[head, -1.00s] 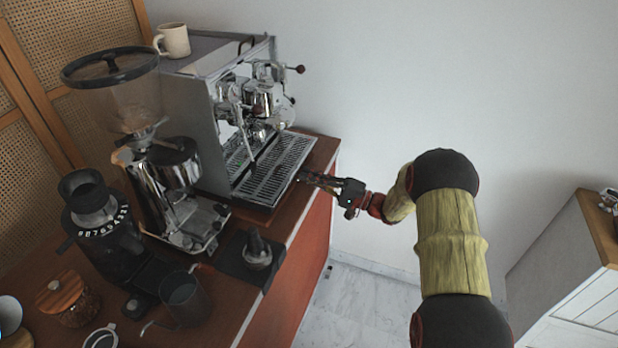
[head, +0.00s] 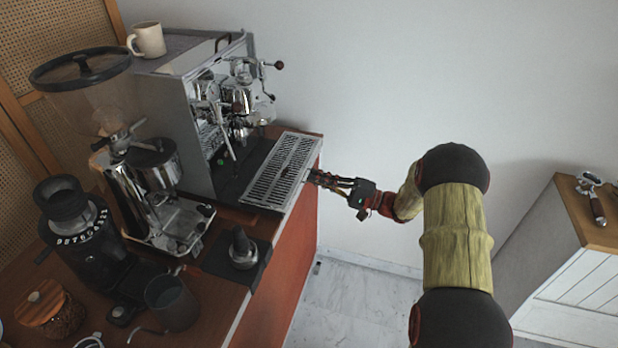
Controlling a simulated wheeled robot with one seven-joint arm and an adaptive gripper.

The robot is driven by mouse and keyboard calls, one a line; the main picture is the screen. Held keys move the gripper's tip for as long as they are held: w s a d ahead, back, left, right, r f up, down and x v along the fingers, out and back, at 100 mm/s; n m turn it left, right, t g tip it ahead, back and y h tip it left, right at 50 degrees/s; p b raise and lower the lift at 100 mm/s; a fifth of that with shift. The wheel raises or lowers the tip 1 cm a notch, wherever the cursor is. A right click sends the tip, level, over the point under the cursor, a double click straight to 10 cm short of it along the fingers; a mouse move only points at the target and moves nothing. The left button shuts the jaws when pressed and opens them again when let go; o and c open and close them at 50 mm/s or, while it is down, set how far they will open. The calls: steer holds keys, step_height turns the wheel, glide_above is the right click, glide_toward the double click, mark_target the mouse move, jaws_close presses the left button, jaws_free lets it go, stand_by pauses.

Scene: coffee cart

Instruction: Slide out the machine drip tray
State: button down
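The drip tray (head: 281,172) is a flat metal tray with a slotted grille. It sticks out from the front of the silver espresso machine (head: 170,110), and a dark bare strip shows between its grille and the machine body. It lies level near the counter's right edge. My gripper (head: 309,177) reaches in from the right, with its fingertips at the tray's outer edge. The fingers look closed on that edge, though the contact is small in view.
A grinder (head: 150,190) and a tamper (head: 242,248) on a dark mat stand nearer on the counter. A cup (head: 147,39) sits on the machine. A portafilter (head: 594,195) lies on a cabinet (head: 560,265) at right. Floor between counter and cabinet is clear.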

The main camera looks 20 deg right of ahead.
steer(key=shift+f, duration=0.1)
steer(key=c, duration=2.1)
jaws_free()
steer(key=shift+c, duration=0.2)
steer(key=shift+o, duration=0.5)
steer(key=v, duration=1.2)
steer(key=shift+w, duration=0.1)
